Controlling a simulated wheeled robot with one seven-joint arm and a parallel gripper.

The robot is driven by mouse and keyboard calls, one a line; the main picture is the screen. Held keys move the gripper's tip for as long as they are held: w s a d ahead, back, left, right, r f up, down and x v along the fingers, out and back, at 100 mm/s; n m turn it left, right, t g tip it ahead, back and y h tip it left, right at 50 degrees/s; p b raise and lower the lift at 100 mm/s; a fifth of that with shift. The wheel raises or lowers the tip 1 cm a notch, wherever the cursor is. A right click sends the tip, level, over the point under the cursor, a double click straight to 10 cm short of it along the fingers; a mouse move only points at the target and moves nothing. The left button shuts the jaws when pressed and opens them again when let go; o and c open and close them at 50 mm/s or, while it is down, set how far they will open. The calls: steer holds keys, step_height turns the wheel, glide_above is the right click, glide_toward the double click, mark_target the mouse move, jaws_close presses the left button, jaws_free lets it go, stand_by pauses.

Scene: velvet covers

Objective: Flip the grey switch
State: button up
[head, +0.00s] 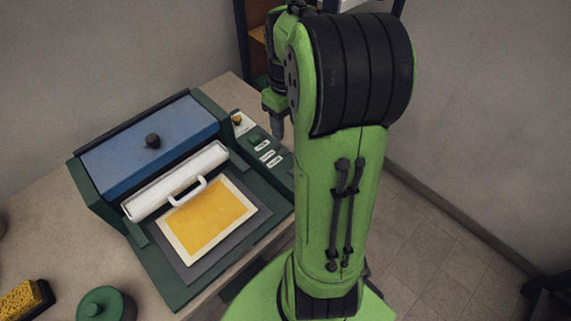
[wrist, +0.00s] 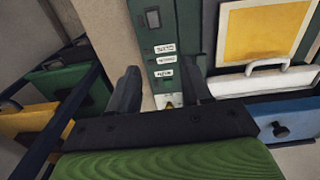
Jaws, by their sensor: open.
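A dark green machine (head: 172,285) stands on the table, with a control panel (head: 281,168) along its right side. The panel also shows in the wrist view (wrist: 183,30). It carries several white labels (head: 267,155), seen in the wrist view (wrist: 165,60) as a column with small dark controls beside them. In the head view my gripper (head: 277,126) hangs over the panel's right side, partly hidden by my arm.
The machine has a blue lid (head: 150,140), a white bar with a handle (head: 177,180) and a yellow sheet (head: 206,222). A green round container (head: 100,304) and a yellow-topped block (head: 24,298) lie at lower left. A shelf (head: 256,45) stands behind.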

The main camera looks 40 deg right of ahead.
mark_target(291, 169)
steer(key=f+b, duration=0.1)
steer(key=f, duration=0.4)
steer(key=d+f+b, duration=0.1)
steer(key=f, duration=0.5)
steer(key=f+b, duration=0.1)
steer(key=f, duration=0.4)
steer(key=shift+s+d+f, duration=0.2)
steer(key=shift+s+f, duration=0.05)
steer(key=shift+f, duration=0.1)
